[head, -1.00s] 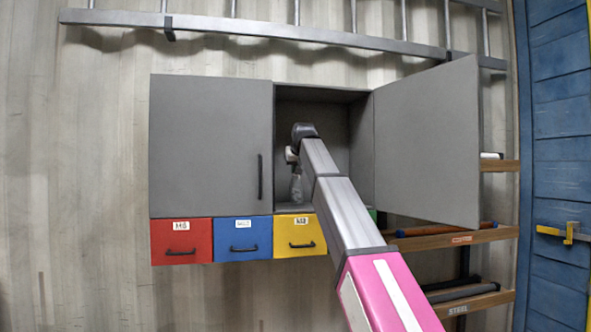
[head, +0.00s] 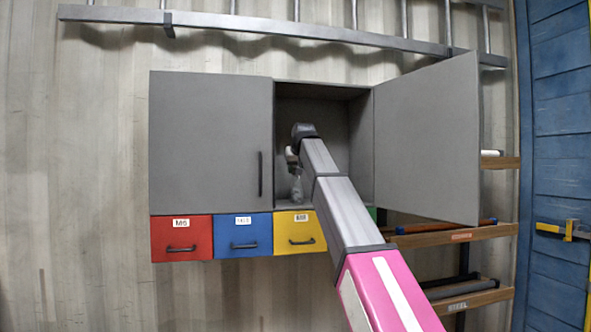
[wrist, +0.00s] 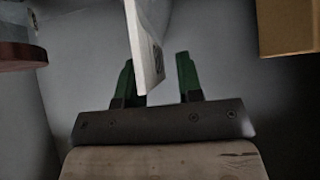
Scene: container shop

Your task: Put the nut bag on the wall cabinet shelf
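The wall cabinet (head: 210,140) is grey, and its right compartment stands open with a shelf floor inside. The nut bag (head: 297,188) is a small clear bag low in that compartment, upright, at or very near the floor. In the wrist view the bag (wrist: 146,50) shows as a pale panel with a dark label. My gripper (head: 292,158) is inside the compartment, just above the bag. In the wrist view its green fingers (wrist: 157,80) are apart, with the bag between or just beyond them and a gap at the right finger. The bag's bottom contact is too small to tell.
The open door (head: 428,140) stands out right of my arm. Red (head: 182,239), blue (head: 243,237) and yellow (head: 300,233) drawers hang below. In the wrist view a brown box (wrist: 288,25) is at upper right and a reddish object (wrist: 18,52) at upper left.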

